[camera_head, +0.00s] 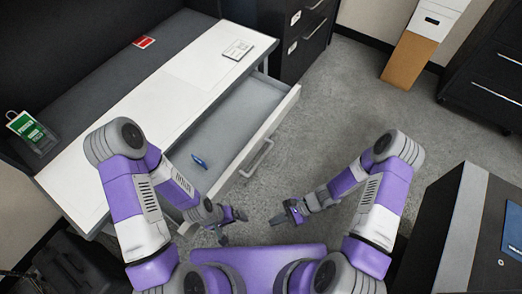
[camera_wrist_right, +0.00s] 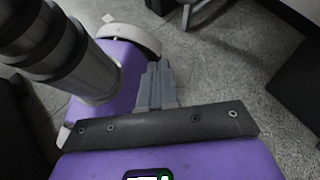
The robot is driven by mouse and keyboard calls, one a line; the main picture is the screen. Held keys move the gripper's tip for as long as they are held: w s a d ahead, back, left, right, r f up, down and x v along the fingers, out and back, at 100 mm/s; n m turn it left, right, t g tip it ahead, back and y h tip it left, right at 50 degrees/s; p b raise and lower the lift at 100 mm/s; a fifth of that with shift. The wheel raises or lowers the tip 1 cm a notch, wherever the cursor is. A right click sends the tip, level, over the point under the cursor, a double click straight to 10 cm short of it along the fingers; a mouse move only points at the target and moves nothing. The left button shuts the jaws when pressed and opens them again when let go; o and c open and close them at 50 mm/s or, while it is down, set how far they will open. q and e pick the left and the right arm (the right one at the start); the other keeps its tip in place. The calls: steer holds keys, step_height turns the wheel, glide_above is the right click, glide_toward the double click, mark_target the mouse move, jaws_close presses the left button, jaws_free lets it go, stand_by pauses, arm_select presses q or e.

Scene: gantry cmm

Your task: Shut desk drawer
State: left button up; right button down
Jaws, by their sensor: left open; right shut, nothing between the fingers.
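The white desk (camera_head: 165,95) stands on the left in the head view. Its drawer (camera_head: 238,110) is pulled out, with a pale grey interior. The drawer front has a grey bar handle (camera_head: 257,158) facing the lower right. A small blue item (camera_head: 199,162) lies inside the drawer. My left gripper (camera_head: 236,225) is open and empty, below the near end of the drawer front in the picture. My right gripper (camera_head: 281,217) is shut and empty, right of the left one and apart from the handle. Its closed fingers show in the right wrist view (camera_wrist_right: 157,85).
A notepad (camera_head: 238,49), a red card (camera_head: 143,42) and a green-labelled item (camera_head: 27,127) lie on the desk. Black cabinets (camera_head: 290,40) stand behind. A cardboard-coloured box (camera_head: 408,60) stands on the carpet. Grey carpet (camera_head: 340,100) is clear right of the drawer.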

steer(key=w+r+m+t+y, duration=0.2)
steer(key=w+m+t+y, duration=0.3)
steer(key=w, duration=0.4)
steer(key=m+t+h, duration=0.1)
steer(key=m+t, duration=0.5)
steer(key=t, duration=0.2)
glide_toward(254, 148)
steer(key=x, duration=0.2)
steer(key=b+x, duration=0.1)
steer(key=x, duration=0.1)
steer(key=b+x, duration=0.1)
steer(key=x, duration=0.1)
steer(key=shift+w+f, duration=0.1)
steer(key=shift+f, duration=0.2)
steer(key=shift+w+a, duration=0.2)
steer(key=shift+a, duration=0.1)
